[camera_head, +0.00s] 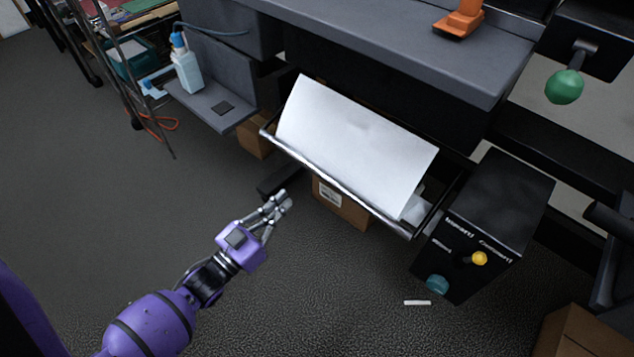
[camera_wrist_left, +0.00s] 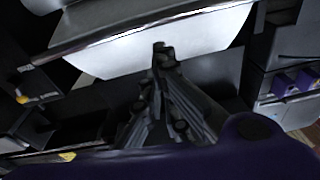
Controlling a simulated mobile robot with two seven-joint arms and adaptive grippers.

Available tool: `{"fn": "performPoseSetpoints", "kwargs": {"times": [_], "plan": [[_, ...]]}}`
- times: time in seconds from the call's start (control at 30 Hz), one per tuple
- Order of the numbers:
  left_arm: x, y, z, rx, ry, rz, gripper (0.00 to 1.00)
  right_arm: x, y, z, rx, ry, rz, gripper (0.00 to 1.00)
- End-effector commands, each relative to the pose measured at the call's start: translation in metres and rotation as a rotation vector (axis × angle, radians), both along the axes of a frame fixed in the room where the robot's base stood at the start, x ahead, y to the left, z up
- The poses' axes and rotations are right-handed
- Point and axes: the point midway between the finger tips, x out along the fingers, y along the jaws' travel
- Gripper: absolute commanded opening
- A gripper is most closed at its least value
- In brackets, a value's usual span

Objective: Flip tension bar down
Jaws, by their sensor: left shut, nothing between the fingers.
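The tension bar (camera_head: 335,183) is a long thin metal bar across the lower front of the machine. It runs from upper left to lower right in the head view, in front of a white film sheet (camera_head: 355,135) that hangs down. In the left wrist view the bar (camera_wrist_left: 150,28) crosses the top, with the film (camera_wrist_left: 200,38) around it. My left gripper (camera_head: 284,202) is shut and empty, in front of and below the bar's left half. It also shows in the left wrist view (camera_wrist_left: 162,50), fingertips close below the bar; contact cannot be told. My right gripper is not in view.
A black control box (camera_head: 490,215) with a yellow knob (camera_head: 479,258) stands right of the bar. A cardboard box (camera_head: 345,205) sits below the bar. A side shelf (camera_head: 215,105) holds a spray bottle (camera_head: 186,65).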

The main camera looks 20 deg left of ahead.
Motion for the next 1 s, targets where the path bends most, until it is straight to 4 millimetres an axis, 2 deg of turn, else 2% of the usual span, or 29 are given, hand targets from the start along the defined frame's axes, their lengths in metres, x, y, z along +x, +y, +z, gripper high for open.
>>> {"fn": "performPoseSetpoints", "kwargs": {"times": [0.03, 0.1, 0.27, 0.7, 0.83, 1.0], "plan": [[-0.003, -0.001, 0.012, -0.027, -0.031, -0.012, 0.00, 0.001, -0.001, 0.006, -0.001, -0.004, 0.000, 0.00], [-0.005, -0.004, 0.022, -0.053, -0.064, -0.027, 0.00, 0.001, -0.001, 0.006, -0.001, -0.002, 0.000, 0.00], [0.004, -0.009, 0.029, -0.072, -0.076, -0.037, 0.00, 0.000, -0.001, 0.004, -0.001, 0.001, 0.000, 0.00], [0.085, -0.039, 0.046, -0.070, -0.073, -0.036, 0.00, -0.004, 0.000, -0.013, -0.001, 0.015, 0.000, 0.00], [0.093, -0.041, 0.024, -0.070, -0.065, -0.034, 0.00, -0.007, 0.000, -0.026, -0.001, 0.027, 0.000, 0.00], [0.100, -0.044, 0.012, -0.069, -0.068, -0.034, 0.00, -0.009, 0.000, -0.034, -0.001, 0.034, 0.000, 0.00]]}}
